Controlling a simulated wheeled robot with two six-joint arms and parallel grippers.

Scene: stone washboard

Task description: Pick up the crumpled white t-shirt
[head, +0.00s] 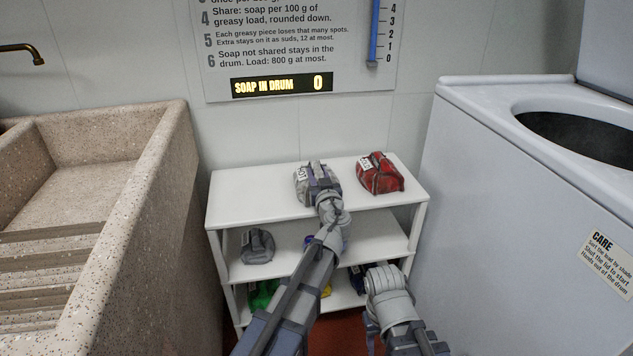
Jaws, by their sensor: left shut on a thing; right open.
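A crumpled pale grey-white bundle with a white tag (302,190), which looks like the white t-shirt, is on the top shelf of the white rack. My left gripper (318,178) is over it and shut on it. The gripper hides the bundle's middle and part of its right side. I cannot tell whether the bundle is clear of the shelf. My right gripper (371,326) is low in front of the rack, pointing down, open and apart from the bundle.
A red tagged bundle (380,174) lies just right on the white rack's top shelf (240,196). A grey bundle (257,246) and green cloth (263,293) lie lower. A stone washboard sink (150,210) stands left, a washing machine (480,200) right. A sign (300,40) reads soap 0.

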